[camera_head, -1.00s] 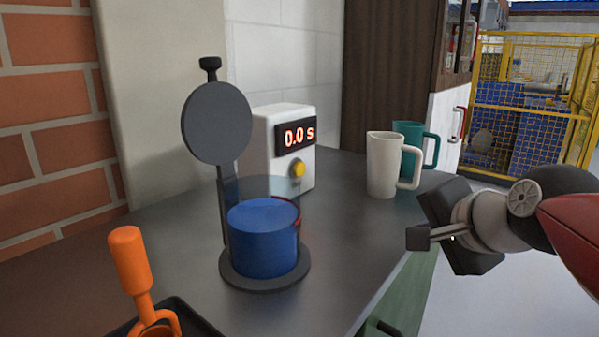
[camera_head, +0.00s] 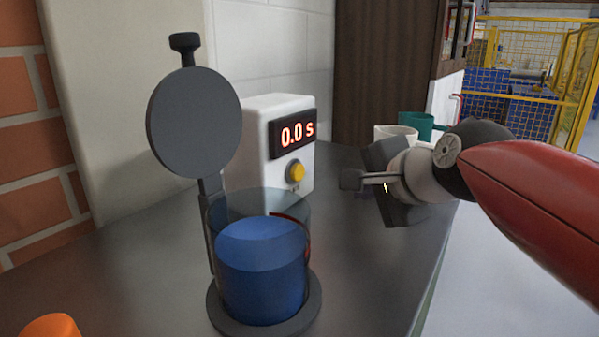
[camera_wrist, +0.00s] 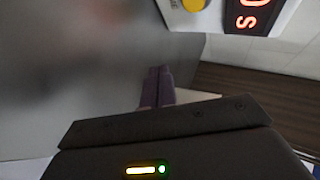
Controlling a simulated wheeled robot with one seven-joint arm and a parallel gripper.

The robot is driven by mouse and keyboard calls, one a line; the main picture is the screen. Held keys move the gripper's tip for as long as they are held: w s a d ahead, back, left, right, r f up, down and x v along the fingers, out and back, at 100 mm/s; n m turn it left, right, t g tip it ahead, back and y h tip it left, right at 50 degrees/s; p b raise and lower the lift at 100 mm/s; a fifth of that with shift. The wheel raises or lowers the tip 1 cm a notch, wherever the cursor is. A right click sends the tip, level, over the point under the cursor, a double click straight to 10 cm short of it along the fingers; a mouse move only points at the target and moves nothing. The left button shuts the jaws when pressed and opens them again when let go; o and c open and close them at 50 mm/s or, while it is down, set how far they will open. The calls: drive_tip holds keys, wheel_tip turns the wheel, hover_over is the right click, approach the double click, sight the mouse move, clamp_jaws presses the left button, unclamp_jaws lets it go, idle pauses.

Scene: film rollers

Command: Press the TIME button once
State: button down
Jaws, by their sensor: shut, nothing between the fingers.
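The white timer box (camera_head: 265,170) stands on the counter in the head view, its red display (camera_head: 295,134) reading 0.0 s. Its round yellow button (camera_head: 295,172) sits below the display. The button also shows at the top edge of the wrist view (camera_wrist: 193,4), with part of the display (camera_wrist: 247,18) beside it. My gripper (camera_head: 351,180) is shut and empty, to the right of the button and apart from it. Its fingers point left, towards the box, at about the button's height in the picture.
A clear vessel with blue contents (camera_head: 262,265) and a raised dark round lid (camera_head: 195,123) stands in front of the box. A white mug (camera_head: 396,132) and a teal mug (camera_head: 416,123) are behind my gripper. An orange handle (camera_head: 50,327) shows at lower left. Grey counter (camera_head: 120,265) lies bare between.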

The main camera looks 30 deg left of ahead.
drive_tip(key=shift+w+a+p, duration=0.2)
drive_tip(key=shift+a+p, duration=0.65)
drive_tip(key=shift+a, duration=1.3)
drive_tip(key=shift+w+a+p, duration=0.15)
drive_tip(key=shift+a+p, duration=0.7)
drive_tip(key=shift+a, duration=1.25)
drive_tip(key=shift+a, duration=0.15)
drive_tip(key=shift+a, duration=0.25)
drive_tip(key=shift+a+p, duration=0.45)
drive_tip(key=shift+p, duration=0.05)
drive_tip(key=shift+d, duration=0.15)
drive_tip(key=shift+d+b, duration=0.5)
drive_tip(key=shift+d, duration=0.2)
drive_tip(key=shift+s+d+f+b, duration=0.15)
drive_tip(key=shift+d+b, duration=0.65)
drive_tip(key=shift+d, duration=0.6)
drive_tip(key=shift+s+d+b, duration=0.1)
drive_tip(key=shift+d+b, duration=0.3)
drive_tip(key=shift+d, duration=0.7)
